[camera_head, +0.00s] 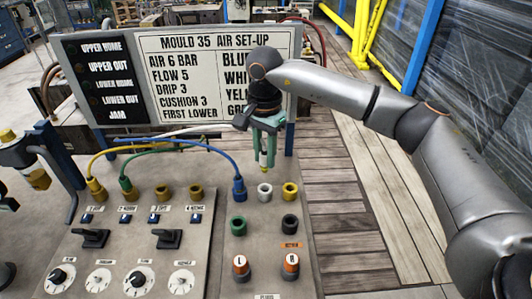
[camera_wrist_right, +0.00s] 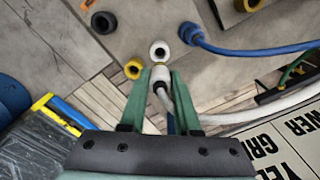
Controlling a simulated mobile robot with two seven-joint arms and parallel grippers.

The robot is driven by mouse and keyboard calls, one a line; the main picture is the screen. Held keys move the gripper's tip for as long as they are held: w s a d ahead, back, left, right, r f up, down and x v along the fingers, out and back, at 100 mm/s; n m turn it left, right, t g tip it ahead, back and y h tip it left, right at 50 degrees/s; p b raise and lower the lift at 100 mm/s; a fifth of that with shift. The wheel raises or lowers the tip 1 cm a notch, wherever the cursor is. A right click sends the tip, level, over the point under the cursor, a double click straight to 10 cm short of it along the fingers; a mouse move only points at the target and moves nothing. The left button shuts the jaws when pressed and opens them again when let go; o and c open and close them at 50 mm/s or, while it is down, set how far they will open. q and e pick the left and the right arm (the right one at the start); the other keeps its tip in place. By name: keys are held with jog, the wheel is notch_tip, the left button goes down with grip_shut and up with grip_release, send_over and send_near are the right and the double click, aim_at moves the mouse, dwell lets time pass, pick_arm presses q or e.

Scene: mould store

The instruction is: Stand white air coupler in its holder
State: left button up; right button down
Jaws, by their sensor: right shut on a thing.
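My right gripper (camera_head: 265,143) is shut on the white air coupler (camera_head: 264,157), which hangs tip down above the panel, with its white hose running behind the fingers. The wrist view also shows the coupler (camera_wrist_right: 160,74) between the green fingertips. The white holder ring (camera_head: 264,191) is on the panel below it, empty with a dark hole. In the wrist view this ring (camera_wrist_right: 159,49) lies just beyond the coupler; they look apart.
A blue coupler (camera_head: 239,188) stands left of the white ring, its hose arching left. An empty yellow ring (camera_head: 289,190) is right of it. A green ring (camera_head: 238,225) and a black ring (camera_head: 289,222) lie nearer. The set-up board (camera_head: 215,75) stands behind.

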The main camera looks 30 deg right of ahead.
aim_at(265, 170)
jog(key=shift+f+b, duration=1.3)
jog(key=shift+f, duration=0.65)
jog(key=shift+f+b, duration=0.45)
jog(key=shift+f, duration=0.3)
jog(key=shift+f+b, duration=0.7)
jog(key=shift+f, duration=0.5)
jog(key=shift+c, duration=0.8)
grip_release()
jog(key=shift+r, duration=0.1)
jog(key=shift+r+p, duration=2.7)
jog(key=shift+r, duration=1.05)
